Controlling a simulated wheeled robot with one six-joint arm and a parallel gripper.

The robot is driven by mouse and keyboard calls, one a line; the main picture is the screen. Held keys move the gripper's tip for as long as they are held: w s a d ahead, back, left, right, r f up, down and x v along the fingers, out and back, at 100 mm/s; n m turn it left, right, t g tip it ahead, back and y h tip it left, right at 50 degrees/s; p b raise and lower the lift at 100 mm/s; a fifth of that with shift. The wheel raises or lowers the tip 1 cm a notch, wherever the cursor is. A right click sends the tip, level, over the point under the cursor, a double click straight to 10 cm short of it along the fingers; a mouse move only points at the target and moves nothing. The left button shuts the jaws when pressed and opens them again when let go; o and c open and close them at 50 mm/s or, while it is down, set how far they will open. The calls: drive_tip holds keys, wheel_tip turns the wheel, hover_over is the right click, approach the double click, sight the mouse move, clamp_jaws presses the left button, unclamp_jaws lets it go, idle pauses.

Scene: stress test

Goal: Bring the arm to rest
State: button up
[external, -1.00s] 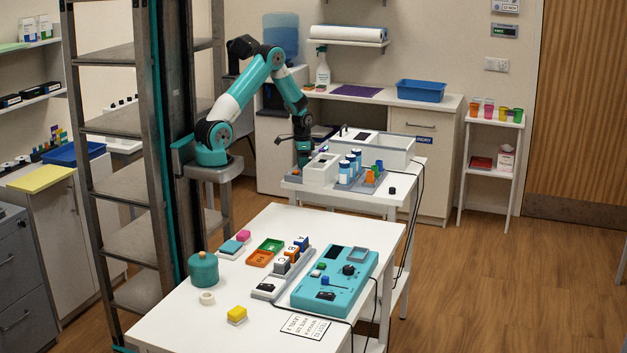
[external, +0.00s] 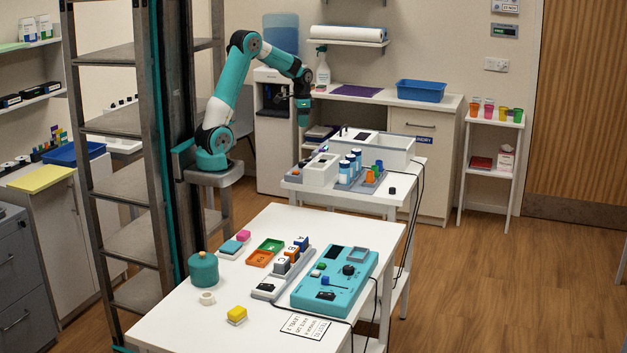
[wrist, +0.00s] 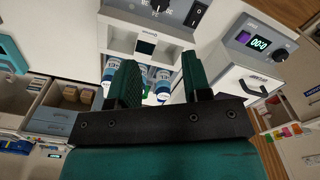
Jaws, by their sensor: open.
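My teal and white arm (external: 222,103) stands bent on its mount at the left of the back table. My gripper (external: 303,122) hangs downward in the air above the far left part of that table, apart from everything on it. In the wrist view my gripper (wrist: 160,78) shows two dark green fingers spread apart, with nothing held between them. Vials with blue and white labels (wrist: 162,86) show beyond the fingers, lower down and partly hidden by them.
The back table carries a white box (external: 321,170), blue-capped vials (external: 344,172) and a large grey-white bin (external: 396,154). A white device with a lit display (wrist: 259,43) shows in the wrist view. The front table holds a teal panel (external: 335,283). A shelf rack (external: 120,122) stands left.

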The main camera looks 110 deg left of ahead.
drive_tip(key=w+d+r+y, duration=0.1)
drive_tip(key=w+d+r, duration=0.1)
drive_tip(key=d, duration=0.5)
drive_tip(key=w+d+r+y, duration=0.1)
drive_tip(key=w+d+r, duration=0.1)
drive_tip(key=d, duration=0.6)
drive_tip(key=s+d+n+y, duration=0.15)
drive_tip(key=s+d, duration=0.25)
drive_tip(key=d, duration=0.5)
drive_tip(key=shift+m+y, duration=0.25)
drive_tip(key=shift+y, duration=0.1)
wheel_tip(320, 180, up, 5)
drive_tip(key=p, duration=0.5)
drive_tip(key=shift+s+d, duration=0.1)
drive_tip(key=shift+d, duration=0.05)
